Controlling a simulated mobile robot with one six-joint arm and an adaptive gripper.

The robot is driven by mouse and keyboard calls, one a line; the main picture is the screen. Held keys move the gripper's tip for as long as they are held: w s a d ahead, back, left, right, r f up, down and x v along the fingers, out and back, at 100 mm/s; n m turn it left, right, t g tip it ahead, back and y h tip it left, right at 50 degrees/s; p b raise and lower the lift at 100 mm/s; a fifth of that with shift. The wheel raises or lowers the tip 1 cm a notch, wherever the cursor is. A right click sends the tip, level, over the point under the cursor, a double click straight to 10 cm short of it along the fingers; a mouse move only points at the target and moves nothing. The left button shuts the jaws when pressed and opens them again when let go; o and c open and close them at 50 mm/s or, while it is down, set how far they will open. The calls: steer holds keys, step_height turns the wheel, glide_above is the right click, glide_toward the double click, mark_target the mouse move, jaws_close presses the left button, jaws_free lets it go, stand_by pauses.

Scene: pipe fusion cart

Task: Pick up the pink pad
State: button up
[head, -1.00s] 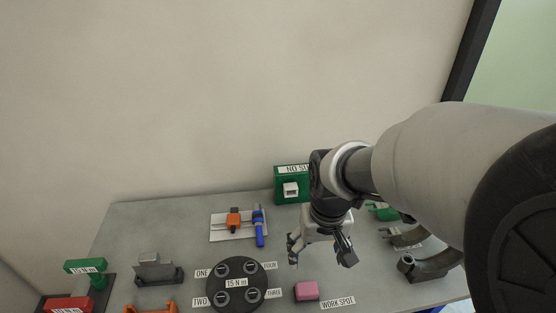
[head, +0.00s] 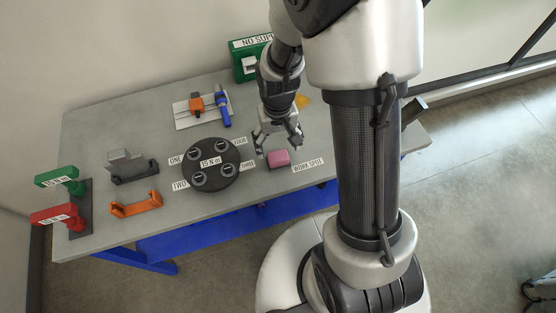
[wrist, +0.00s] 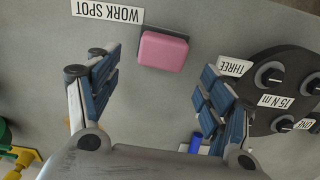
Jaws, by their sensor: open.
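The pink pad (head: 278,158) is a small rounded block on the grey table, beside the "WORK SPOT" label (head: 308,164). In the wrist view the pad (wrist: 163,51) lies at upper middle, with a dark edge along its upper side. My gripper (head: 278,146) is open and empty, just above and behind the pad in the head view. In the wrist view its two blue-padded fingers (wrist: 155,85) are spread wide, and the pad shows beyond and between their tips, apart from both.
A dark round plate (head: 210,164) with several knobs and a "15 N m" label stands just left of the pad. An orange bracket (head: 135,204), a grey holder (head: 131,166) and a green box (head: 247,67) are also on the table. Bare table lies in front of the plate.

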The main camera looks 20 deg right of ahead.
mark_target(278, 156)
steer(key=f+b, duration=0.1)
steer(key=f, duration=0.1)
steer(key=s+f+b, duration=0.1)
steer(key=f, duration=0.1)
steer(key=shift+a+f, duration=0.1)
steer(key=shift+f, duration=0.8)
steer(key=shift+c, duration=0.4)
steer(key=c, duration=1.1)
